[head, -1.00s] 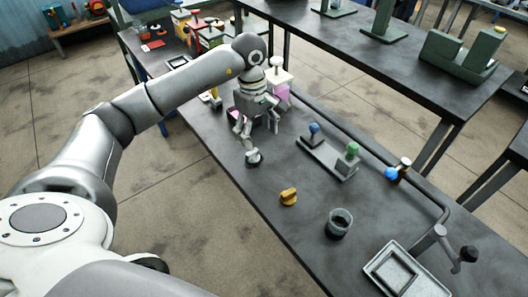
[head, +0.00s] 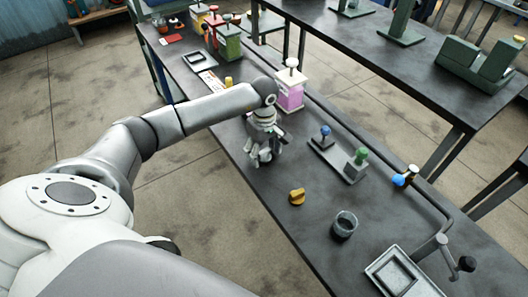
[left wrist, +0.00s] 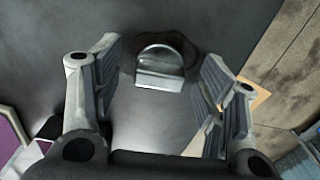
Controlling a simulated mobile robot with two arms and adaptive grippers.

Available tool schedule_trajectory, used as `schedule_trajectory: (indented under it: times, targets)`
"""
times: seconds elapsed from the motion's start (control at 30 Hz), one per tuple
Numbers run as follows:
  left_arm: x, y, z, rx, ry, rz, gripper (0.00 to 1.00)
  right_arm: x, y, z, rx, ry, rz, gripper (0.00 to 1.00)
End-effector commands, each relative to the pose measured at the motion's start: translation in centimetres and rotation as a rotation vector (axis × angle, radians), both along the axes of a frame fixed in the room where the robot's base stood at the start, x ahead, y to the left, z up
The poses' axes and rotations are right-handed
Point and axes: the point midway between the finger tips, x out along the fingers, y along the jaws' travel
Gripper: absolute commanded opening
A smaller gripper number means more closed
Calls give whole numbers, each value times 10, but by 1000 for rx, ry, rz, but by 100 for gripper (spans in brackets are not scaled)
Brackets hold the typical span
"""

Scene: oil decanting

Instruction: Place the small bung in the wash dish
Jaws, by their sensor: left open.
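The small bung (left wrist: 160,68) shows in the left wrist view as a grey metal piece with a dark rounded back, on the dark bench top. My left gripper (left wrist: 163,100) is open, with one finger on each side of the bung's line and the bung a little beyond the tips. In the head view my left gripper (head: 263,158) is low over the bench and hides the bung. A round dark cup (head: 344,225) and a shallow grey tray (head: 374,272) stand nearer; I cannot tell which is the wash dish. My right gripper is out of view.
A yellow knob-shaped piece (head: 297,197) lies between gripper and cup. A grey rack (head: 335,160) with blue and green knobs stands right of the gripper. A pink-filled container (head: 290,92) stands behind it. A pipe with a lever (head: 440,245) runs along the bench's far edge.

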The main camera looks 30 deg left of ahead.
Motion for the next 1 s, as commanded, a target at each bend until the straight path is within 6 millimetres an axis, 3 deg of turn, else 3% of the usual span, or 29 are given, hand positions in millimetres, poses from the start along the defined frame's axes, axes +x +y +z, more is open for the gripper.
schedule_trajectory:
  times: [0.23,0.67,1.0]
  targets:
    - [0,0,-2,0,0,0,63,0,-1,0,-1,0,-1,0]
    - [0,0,-1,0,-1,0,9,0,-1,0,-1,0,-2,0]
    - [1,0,4,0,-3,-1,9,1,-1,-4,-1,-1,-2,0]
